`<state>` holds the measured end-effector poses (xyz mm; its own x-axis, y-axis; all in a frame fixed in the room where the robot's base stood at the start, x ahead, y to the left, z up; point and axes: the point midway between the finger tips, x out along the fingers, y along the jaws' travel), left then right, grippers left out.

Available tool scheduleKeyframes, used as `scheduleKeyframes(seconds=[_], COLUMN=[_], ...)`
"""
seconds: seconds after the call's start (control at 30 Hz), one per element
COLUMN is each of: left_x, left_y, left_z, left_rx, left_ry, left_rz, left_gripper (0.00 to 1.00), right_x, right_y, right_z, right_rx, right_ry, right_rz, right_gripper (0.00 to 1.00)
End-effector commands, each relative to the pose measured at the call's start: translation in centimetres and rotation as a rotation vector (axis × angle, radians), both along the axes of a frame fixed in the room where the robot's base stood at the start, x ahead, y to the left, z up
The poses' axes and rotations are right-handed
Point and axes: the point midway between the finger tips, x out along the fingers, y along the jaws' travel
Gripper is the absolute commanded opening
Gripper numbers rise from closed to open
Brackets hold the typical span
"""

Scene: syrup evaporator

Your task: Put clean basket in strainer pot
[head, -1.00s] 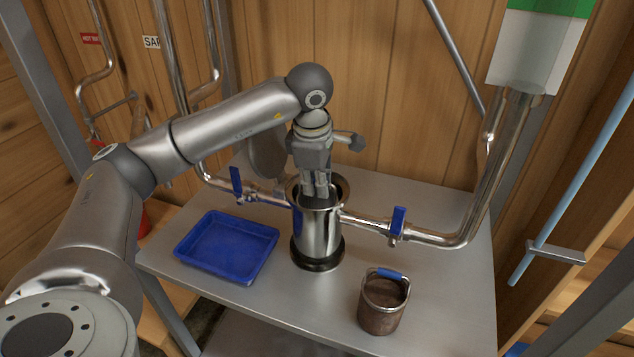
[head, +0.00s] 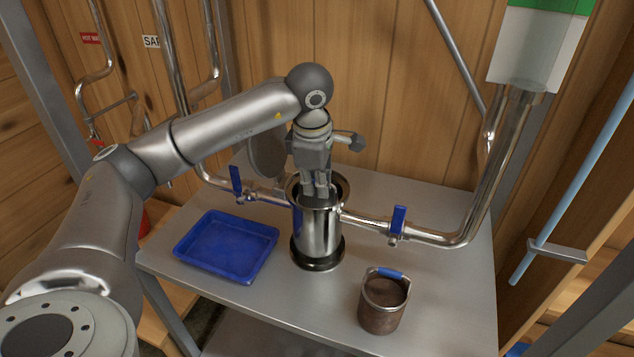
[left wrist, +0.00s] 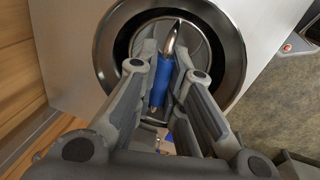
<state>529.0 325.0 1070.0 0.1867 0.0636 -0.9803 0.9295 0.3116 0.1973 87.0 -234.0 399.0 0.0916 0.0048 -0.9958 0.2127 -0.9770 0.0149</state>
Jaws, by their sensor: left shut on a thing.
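The strainer pot (head: 318,232) is a shiny steel cylinder with dark rims, upright on the metal table. My left gripper (head: 318,196) points down into its open mouth. In the left wrist view my left gripper (left wrist: 164,85) is shut on the blue-gripped handle (left wrist: 162,80) of a basket whose round metal rim shows inside the pot's rim (left wrist: 235,60). The basket's body is hidden inside the pot. A second basket (head: 382,310), brown and dirty-looking with a blue handle grip, stands on the table at the front right. My right gripper is not in view.
A blue tray (head: 228,246) lies left of the pot. Steel pipes with blue valve handles (head: 397,222) join the pot on both sides. A slanted pipe (head: 490,170) rises at the right. The table (head: 450,290) is clear at the right front.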

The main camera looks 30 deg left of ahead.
Motion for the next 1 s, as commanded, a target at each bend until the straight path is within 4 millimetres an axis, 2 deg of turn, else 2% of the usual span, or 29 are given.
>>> scheduleKeyframes(seconds=[0.07,0.1,0.3,0.67,0.83,1.0], left_x=[0.0,0.0,0.0,0.0,-0.4,-1.2], left_y=[0.0,0.0,0.0,0.0,-0.2,-0.5], left_z=[0.0,0.0,0.0,0.4,2.8,6.9], left_rx=[-0.001,-0.001,0.0,0.0,-0.002,-0.001], left_ry=[-0.001,-0.001,-0.001,-0.001,-0.006,-0.008], left_rz=[0.0,0.0,0.0,0.0,-0.002,-0.002], left_gripper=[0.0,0.12,0.35,0.35,0.35,0.35], right_x=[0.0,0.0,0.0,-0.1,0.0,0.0], right_y=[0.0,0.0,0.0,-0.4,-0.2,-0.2], right_z=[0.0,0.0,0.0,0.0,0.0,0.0], right_rx=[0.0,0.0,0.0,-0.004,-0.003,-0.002], right_ry=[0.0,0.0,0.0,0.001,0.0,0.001], right_rz=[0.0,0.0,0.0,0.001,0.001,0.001], right_gripper=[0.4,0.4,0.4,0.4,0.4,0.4])
